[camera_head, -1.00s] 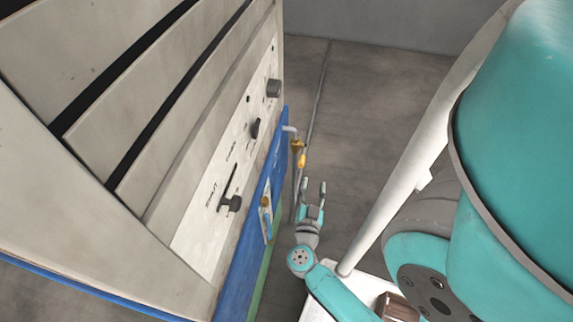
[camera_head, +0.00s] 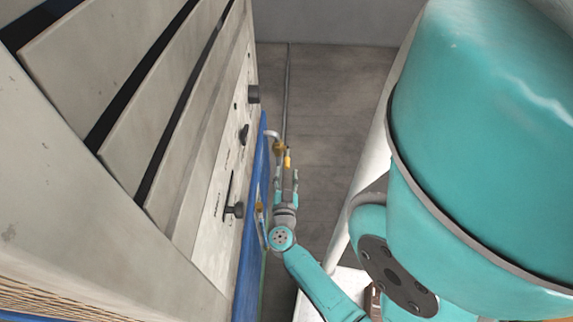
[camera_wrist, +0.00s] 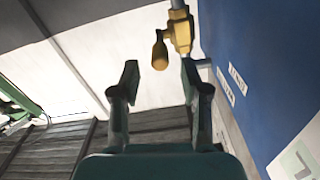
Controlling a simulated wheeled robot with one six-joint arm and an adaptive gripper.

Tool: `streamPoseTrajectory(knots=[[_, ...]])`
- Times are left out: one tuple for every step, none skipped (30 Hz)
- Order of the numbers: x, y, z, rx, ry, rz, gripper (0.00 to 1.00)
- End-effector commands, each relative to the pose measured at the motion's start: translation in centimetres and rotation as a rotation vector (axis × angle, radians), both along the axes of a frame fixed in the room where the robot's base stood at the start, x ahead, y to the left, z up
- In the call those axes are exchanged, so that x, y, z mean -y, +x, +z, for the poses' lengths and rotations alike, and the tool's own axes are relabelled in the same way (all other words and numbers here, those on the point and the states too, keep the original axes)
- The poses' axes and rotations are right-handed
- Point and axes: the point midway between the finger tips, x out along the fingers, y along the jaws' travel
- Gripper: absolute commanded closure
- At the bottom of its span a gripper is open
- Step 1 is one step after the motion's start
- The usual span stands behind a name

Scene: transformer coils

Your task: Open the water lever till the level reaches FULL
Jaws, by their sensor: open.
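In the head view the yellow lever (camera_head: 288,161) sits just beyond my gripper, near the blue panel. My gripper (camera_wrist: 158,78) is open and empty, and the lever appears between and beyond its two fingers, apart from them. In the head view my gripper (camera_head: 286,178) is upright below the valve. Labels (camera_wrist: 231,82) on the blue panel show in the wrist view, but the level itself cannot be read.
The blue panel (camera_wrist: 270,60) stands close on the right of my gripper in the wrist view. A grey cabinet (camera_head: 190,190) with knobs and a dark handle (camera_head: 235,210) fills the left of the head view. Open floor (camera_head: 330,110) lies beyond and to the right.

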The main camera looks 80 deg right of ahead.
Motion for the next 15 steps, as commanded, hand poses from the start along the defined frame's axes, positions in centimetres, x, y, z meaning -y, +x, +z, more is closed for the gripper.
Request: streamPoseTrajectory(knots=[[0.9, 0.1, 0.0, 0.002, -0.001, -0.003, 0.55], [1.3, 0.2, 0.1, 0.002, -0.002, -0.005, 0.55], [1.8, 0.3, 0.1, 0.002, -0.001, -0.002, 0.55], [2.2, 0.3, 0.1, 0.002, -0.001, -0.003, 0.55], [2.6, 0.4, 0.1, 0.002, -0.001, -0.003, 0.55], [3.1, 0.5, 0.1, 0.002, 0.0, -0.001, 0.55], [3.4, 0.6, 0.0, 0.002, 0.0, -0.002, 0.55], [3.6, 0.6, 0.0, 0.001, 0.0, -0.002, 0.55], [3.9, 0.7, 0.0, 0.001, -0.001, -0.001, 0.55], [4.1, 0.7, 0.0, 0.001, -0.001, 0.0, 0.55], [4.2, 0.8, 0.0, 0.001, -0.001, 0.0, 0.55], [4.4, 0.8, 0.1, 0.001, -0.001, 0.0, 0.55], [4.5, 0.8, 0.1, 0.001, -0.001, 0.0, 0.55], [4.6, 0.8, 0.0, 0.001, -0.001, 0.0, 0.55], [4.6, 0.8, 0.0, 0.001, 0.0, 0.0, 0.55]])
